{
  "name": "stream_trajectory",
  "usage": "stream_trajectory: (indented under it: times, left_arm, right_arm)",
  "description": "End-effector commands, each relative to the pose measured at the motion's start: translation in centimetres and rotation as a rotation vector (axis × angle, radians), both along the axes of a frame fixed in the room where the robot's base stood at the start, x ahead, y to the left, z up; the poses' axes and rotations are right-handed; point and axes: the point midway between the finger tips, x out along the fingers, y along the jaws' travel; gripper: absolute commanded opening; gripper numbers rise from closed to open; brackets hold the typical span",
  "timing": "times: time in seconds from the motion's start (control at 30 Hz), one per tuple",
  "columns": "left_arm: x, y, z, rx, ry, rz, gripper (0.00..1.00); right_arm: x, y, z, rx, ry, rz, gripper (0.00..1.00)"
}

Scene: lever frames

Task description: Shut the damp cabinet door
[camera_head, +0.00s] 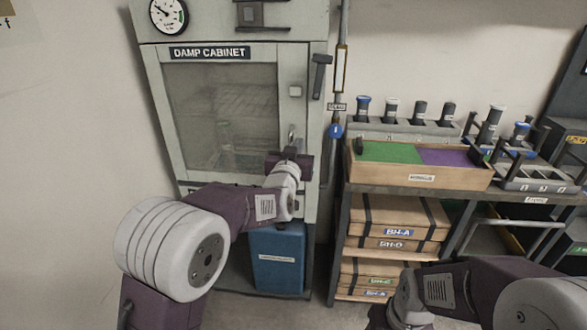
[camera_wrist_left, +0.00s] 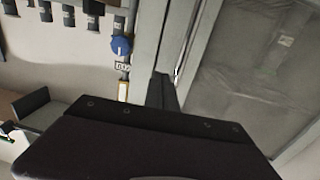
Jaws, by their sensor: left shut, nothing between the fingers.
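The damp cabinet (camera_head: 318,150) stands at the left in the head view, named by a label above its door. Its pale door (camera_head: 180,140) has a large glass pane and looks flush or nearly so; I cannot tell whether a small gap remains. My left gripper (camera_head: 291,153) is shut and empty in front of the door's right edge, just below a small metal fitting (camera_head: 293,132). In the left wrist view its fingers (camera_wrist_left: 161,90) point at the pale door frame; contact is unclear. My right arm is low at the right, its fingers not distinguishable.
A dark T-shaped handle (camera_head: 320,75) is on the cabinet's right side. A blue container (camera_head: 278,260) stands below the cabinet. To the right, a shelf holds a wooden tray (camera_head: 420,178), several vials and stacked boxes (camera_head: 398,215).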

Motion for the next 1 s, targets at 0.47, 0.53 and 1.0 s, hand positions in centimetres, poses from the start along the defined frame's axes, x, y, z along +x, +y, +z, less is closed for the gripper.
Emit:
stream_trajectory:
  times: [0.47, 0.53, 1.0]
  left_arm:
    - [-7.8, 0.3, -0.1, -0.001, 0.003, -0.002, 0.00]
    - [-8.5, 0.3, -0.1, -0.001, 0.002, -0.001, 0.00]
    - [-10.6, 11.7, -7.0, 0.052, 0.261, 0.150, 0.00]
  right_arm:
    - [0.0, 0.0, 0.4, 0.000, -0.001, 0.000, 0.60]
    - [0.0, 0.0, 0.5, 0.000, -0.001, 0.000, 0.60]
    - [0.0, 0.0, 0.5, 0.000, 0.000, 0.000, 0.60]
